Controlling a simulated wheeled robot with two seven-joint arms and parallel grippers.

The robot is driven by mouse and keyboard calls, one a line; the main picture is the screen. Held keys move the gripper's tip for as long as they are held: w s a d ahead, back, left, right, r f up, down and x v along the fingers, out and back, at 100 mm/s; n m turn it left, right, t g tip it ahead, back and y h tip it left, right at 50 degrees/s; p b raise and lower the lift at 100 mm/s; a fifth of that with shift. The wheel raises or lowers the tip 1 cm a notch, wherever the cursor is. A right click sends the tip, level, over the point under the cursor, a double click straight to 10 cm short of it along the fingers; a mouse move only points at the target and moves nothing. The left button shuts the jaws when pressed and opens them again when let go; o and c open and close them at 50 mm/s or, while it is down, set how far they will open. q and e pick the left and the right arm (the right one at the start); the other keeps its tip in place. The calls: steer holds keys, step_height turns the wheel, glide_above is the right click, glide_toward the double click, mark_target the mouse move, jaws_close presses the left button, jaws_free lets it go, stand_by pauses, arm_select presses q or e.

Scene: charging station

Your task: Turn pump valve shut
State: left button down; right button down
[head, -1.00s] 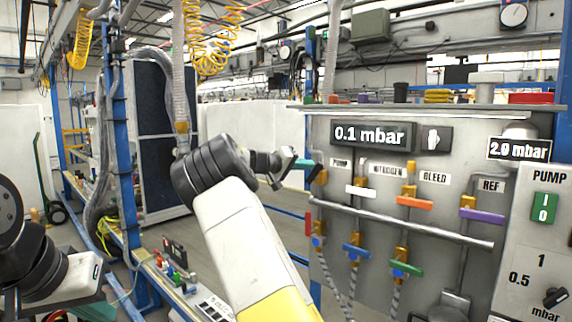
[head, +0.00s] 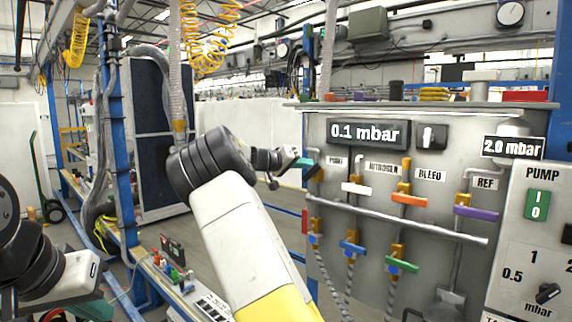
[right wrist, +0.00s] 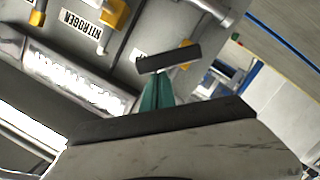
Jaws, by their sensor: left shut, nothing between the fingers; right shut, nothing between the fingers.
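The pump valve (head: 313,174) is at the upper left of the grey panel, below the PUMP label, and my right gripper partly covers it. Its dark handle shows in the right wrist view (right wrist: 169,57), with a yellow body partly behind it. My right gripper (head: 303,162) is shut and empty at the handle. In the right wrist view its teal fingers (right wrist: 157,92) end right at the handle; I cannot tell whether they touch it. My left gripper (head: 95,308) is only partly visible low at the left, shut and empty, far from the panel.
Beside the pump valve are a white handle (head: 357,188), an orange handle (head: 409,199) and a purple handle (head: 476,212). Blue (head: 352,249) and green (head: 402,265) handles sit below a horizontal pipe (head: 400,219). The display (head: 367,133) reads 0.1 mbar.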

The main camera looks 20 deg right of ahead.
mark_target(314, 173)
steer(key=s+m, duration=0.1)
steer(key=m, duration=0.1)
steer(key=s+d+f+m+t+y, duration=0.1)
steer(key=m, duration=0.1)
steer(key=s+f+m, duration=0.1)
steer(key=shift+d+f+m+t+y, duration=0.1)
steer(key=shift+d+m+t+y, duration=0.2)
steer(key=shift+d+m+y, duration=0.1)
steer(key=shift+s+f, duration=0.1)
steer(key=shift+f, duration=0.25)
stand_by(0.4)
